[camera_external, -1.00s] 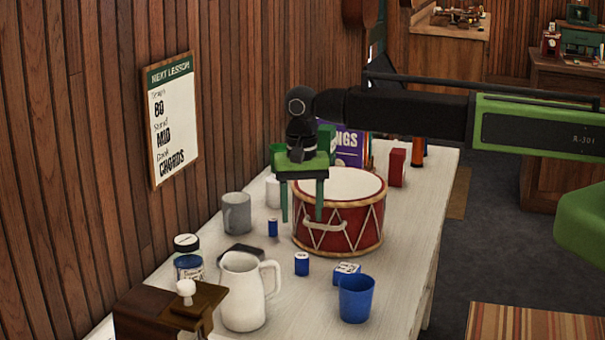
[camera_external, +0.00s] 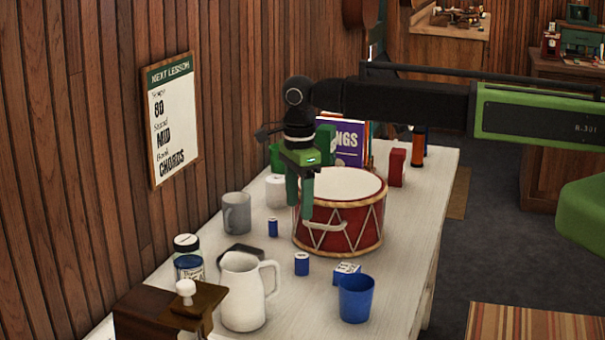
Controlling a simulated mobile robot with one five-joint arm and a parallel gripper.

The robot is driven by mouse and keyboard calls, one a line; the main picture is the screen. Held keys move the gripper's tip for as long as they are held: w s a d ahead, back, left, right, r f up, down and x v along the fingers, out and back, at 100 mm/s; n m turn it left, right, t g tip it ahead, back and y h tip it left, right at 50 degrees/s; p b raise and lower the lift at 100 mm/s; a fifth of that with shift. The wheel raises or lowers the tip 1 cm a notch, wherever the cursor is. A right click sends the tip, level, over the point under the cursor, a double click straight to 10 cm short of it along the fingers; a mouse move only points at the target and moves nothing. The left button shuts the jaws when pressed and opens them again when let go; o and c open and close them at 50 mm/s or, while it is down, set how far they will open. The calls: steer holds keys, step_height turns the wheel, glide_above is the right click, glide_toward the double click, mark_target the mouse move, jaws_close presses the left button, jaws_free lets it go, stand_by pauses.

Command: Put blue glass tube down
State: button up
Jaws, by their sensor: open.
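Two small blue cylinders stand upright on the white table (camera_external: 408,232): one blue cylinder (camera_external: 273,227) near the grey mug, and another blue cylinder (camera_external: 302,264) in front of the drum. I cannot tell which is the blue glass tube. My gripper (camera_external: 300,212) is open and points down. Its green fingers hang in front of the left side of the red drum (camera_external: 362,228), above and to the right of the cylinder by the mug. I see nothing held between the fingers.
A grey mug (camera_external: 236,213), white pitcher (camera_external: 242,291), dark flat object (camera_external: 241,254), blue cup (camera_external: 356,298) and small blue-and-white box (camera_external: 346,273) surround the cylinders. A lidded jar (camera_external: 188,262) stands left. The table's right strip is clear.

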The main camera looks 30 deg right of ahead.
mark_target(302, 256)
step_height(302, 256, down, 10)
steer(key=b, duration=0.8)
steer(key=shift+f+b, duration=0.1)
steer(key=shift+b, duration=0.2)
steer(key=f+b, duration=0.5)
steer(key=shift+s+d+f, duration=0.1)
steer(key=shift+s+d, duration=0.05)
steer(key=shift+d, duration=0.1)
steer(key=shift+r, duration=0.2)
jaws_close()
